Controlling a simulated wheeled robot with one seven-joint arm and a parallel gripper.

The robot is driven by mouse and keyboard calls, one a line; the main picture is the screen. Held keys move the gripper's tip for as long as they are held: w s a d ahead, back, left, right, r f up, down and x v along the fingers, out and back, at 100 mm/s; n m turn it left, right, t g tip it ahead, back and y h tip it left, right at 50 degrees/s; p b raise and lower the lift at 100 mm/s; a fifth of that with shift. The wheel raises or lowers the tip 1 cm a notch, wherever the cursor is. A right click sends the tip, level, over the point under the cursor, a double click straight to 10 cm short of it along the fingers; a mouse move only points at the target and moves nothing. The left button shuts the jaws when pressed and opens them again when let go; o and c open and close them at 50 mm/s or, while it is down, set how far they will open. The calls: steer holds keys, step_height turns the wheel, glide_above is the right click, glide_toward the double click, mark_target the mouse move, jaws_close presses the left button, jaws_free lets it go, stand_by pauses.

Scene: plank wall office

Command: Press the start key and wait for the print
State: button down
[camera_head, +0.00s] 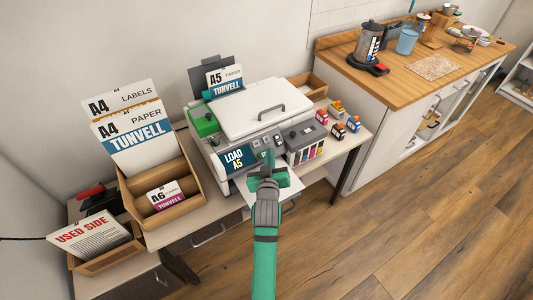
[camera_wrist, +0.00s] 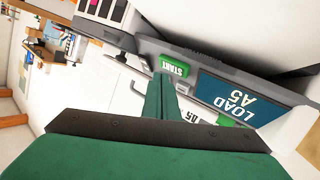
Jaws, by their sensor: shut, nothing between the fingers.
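The white and grey printer (camera_head: 262,108) stands on a desk, with A5 paper (camera_head: 226,78) upright in its rear feed. Its display (camera_head: 236,160) reads "LOAD A5"; it also shows in the wrist view (camera_wrist: 236,100). The green start key (camera_wrist: 174,68), marked START, sits on the front panel beside the display. My gripper (camera_head: 268,160) is shut and empty in front of that panel. In the wrist view its fingertips (camera_wrist: 163,84) are right by the start key; I cannot tell whether they touch it. In the head view my gripper hides the key.
Ink cartridges (camera_head: 338,108) stand right of the printer. A cardboard holder (camera_head: 182,212) with A4 and A6 paper and a used-side box (camera_head: 100,262) stand to the left. A wooden counter (camera_head: 400,80) with kitchenware is at the right. The floor at the lower right is clear.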

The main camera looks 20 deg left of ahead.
steer(key=shift+w+a+f, duration=0.1)
steer(key=shift+f, duration=0.05)
stand_by(0.7)
steer(key=shift+w+a+f, duration=0.1)
steer(key=shift+a+f, duration=0.05)
steer(key=shift+w+a+f, duration=0.15)
steer(key=shift+a+f, duration=0.05)
steer(key=shift+f, duration=0.15)
stand_by(1.2)
steer(key=shift+s+d+r, duration=0.35)
steer(key=shift+d+r, duration=0.1)
steer(key=shift+r, duration=0.2)
steer(key=shift+s+d+r, duration=0.35)
steer(key=shift+d+r, duration=0.1)
steer(key=shift+r, duration=0.2)
steer(key=shift+s+d+r, duration=0.3)
steer(key=shift+d+r, duration=0.1)
steer(key=shift+r, duration=0.2)
steer(key=shift+s+d+r, duration=0.35)
steer(key=shift+d+r, duration=0.1)
steer(key=shift+r, duration=0.2)
